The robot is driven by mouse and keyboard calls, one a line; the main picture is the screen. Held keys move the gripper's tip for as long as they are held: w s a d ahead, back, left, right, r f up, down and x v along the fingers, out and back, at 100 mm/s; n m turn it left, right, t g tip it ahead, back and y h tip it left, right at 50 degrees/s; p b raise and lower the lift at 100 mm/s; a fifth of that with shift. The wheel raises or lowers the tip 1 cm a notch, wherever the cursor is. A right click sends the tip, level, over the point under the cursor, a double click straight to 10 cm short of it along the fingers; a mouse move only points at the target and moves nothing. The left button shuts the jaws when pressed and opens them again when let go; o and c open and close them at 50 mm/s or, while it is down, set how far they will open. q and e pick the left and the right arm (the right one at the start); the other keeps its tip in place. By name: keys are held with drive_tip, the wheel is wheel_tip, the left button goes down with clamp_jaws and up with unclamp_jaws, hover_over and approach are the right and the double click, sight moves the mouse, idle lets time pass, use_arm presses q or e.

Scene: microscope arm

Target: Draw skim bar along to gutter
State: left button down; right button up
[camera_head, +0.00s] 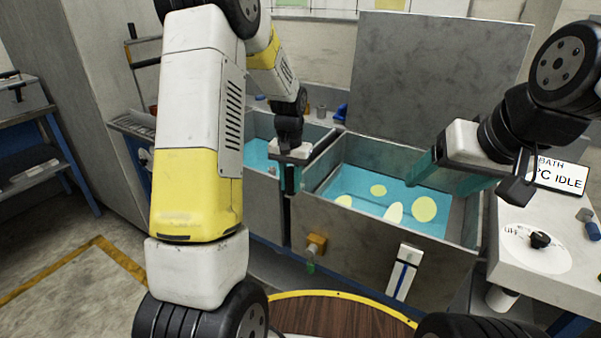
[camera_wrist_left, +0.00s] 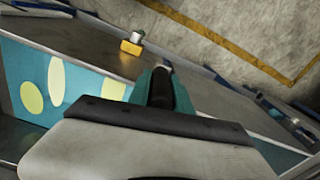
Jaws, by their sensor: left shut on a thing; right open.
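The open metal bath (camera_head: 468,222) holds blue liquid with several pale yellow patches (camera_head: 378,190) floating on it. My left gripper (camera_head: 291,183) is at the bath's left end, beside the gap to another blue-filled tank (camera_head: 262,158). It is shut on a dark upright piece (camera_wrist_left: 172,92), seen between its teal fingers in the left wrist view. This looks like the skim bar's grip; the rest of the bar is hidden, and I cannot tell which part is the gutter. My right gripper (camera_head: 440,176) is open and empty over the bath's right side.
A tall grey lid (camera_head: 435,75) stands behind the bath. An orange valve (camera_head: 316,243) sticks out of its front; it also shows in the left wrist view (camera_wrist_left: 131,47).

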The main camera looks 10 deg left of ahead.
idle(0.8)
use_arm(q)
drive_tip(key=s+d, duration=0.5)
drive_tip(key=d, duration=0.8)
drive_tip(key=s+d, duration=0.4)
drive_tip(key=d, duration=1)
drive_tip(key=s+d, duration=0.5)
drive_tip(key=d, duration=0.8)
drive_tip(key=shift+s+d, duration=0.25)
drive_tip(key=shift+s, duration=0.1)
drive_tip(key=c, duration=1.2)
unclamp_jaws()
drive_tip(key=shift+o, duration=0.2)
wheel_tip(320, 180, up, 8)
drive_tip(key=shift+f, duration=0.1)
